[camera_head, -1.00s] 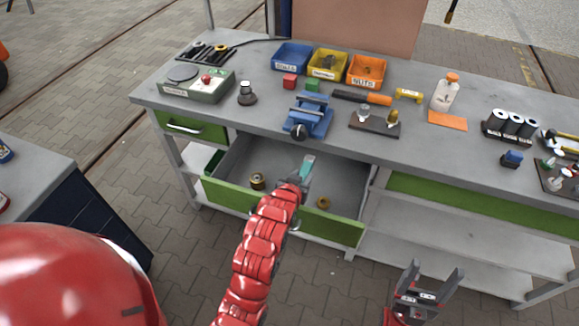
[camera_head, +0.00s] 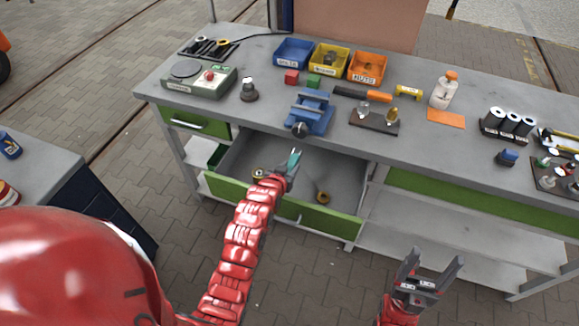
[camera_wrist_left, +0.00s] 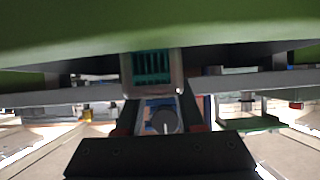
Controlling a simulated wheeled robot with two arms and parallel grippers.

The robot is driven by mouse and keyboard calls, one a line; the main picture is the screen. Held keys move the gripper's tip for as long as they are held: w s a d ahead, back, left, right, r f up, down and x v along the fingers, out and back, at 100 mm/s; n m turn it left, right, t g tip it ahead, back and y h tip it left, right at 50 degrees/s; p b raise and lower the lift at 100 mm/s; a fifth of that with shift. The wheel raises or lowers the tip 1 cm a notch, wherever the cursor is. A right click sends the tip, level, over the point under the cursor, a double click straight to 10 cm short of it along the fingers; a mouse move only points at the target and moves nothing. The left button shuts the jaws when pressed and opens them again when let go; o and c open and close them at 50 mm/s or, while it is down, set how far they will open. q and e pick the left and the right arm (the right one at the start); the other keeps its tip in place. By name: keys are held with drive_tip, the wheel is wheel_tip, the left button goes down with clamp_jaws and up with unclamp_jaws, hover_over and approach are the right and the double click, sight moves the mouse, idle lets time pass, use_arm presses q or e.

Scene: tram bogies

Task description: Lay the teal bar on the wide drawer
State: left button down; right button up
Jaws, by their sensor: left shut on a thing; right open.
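The teal bar (camera_head: 294,157) stands up tilted from the jaws of my left gripper (camera_head: 289,172), which is shut on it. The bar and gripper appear over the wide drawer (camera_head: 328,219), which is pulled open with its green front toward me. I cannot tell the bar's exact height above the drawer floor. In the left wrist view the teal bar (camera_wrist_left: 152,67) shows between the jaws, under a large green surface. My right gripper (camera_head: 428,276) is open and empty, in front of the bench's lower shelves at right.
A blue vise (camera_head: 309,112) sits on the bench above. A smaller green-fronted drawer (camera_head: 196,122) is at left. The drawer's right part has free room.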

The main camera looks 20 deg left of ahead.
use_arm(q)
drive_tip(key=shift+f+b, duration=0.55)
drive_tip(key=shift+f, duration=0.05)
drive_tip(key=c, duration=0.5)
unclamp_jaws()
